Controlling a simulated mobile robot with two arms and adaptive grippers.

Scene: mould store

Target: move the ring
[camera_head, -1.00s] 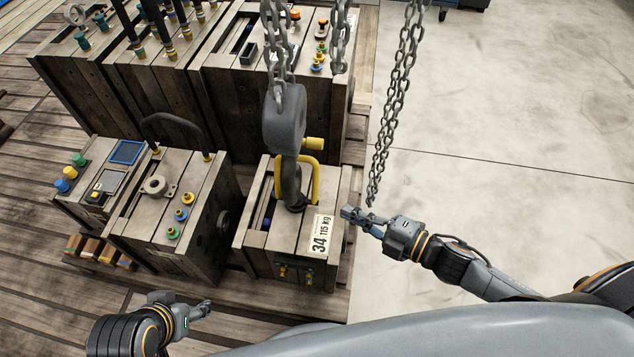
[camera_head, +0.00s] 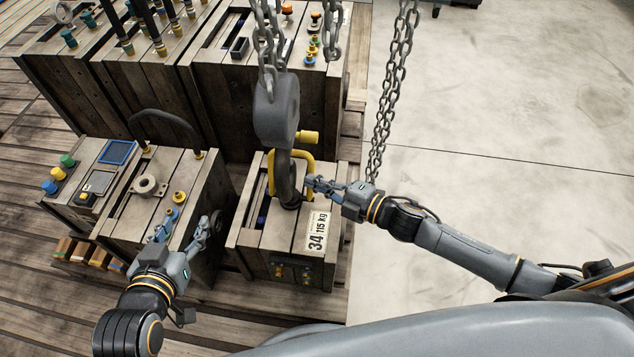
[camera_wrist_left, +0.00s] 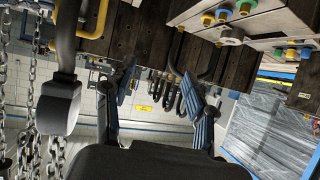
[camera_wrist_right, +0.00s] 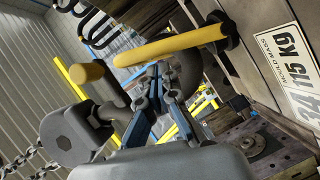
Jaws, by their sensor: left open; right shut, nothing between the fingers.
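A yellow ring-like bail (camera_head: 307,165) stands on the mould box marked 34 (camera_head: 312,263), beside the grey crane hook (camera_head: 285,180). It also shows as a thick yellow bar in the right wrist view (camera_wrist_right: 172,46). The hook hangs under its grey block (camera_head: 276,110), its lower end low over the box top. Whether it passes through the bail is unclear. My right gripper (camera_head: 311,187) is shut and empty, its tips close to the hook and bail; contact cannot be told. My left gripper (camera_head: 185,228) is open and empty above the neighbouring box (camera_head: 140,235).
Chains (camera_head: 392,95) hang right of the hook and above its block, close to my right arm. The neighbouring box carries a black handle (camera_head: 165,118) and a small grey round fitting (camera_head: 148,185). Larger boxes (camera_head: 150,90) stand behind. The pale floor (camera_head: 500,180) at right is clear.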

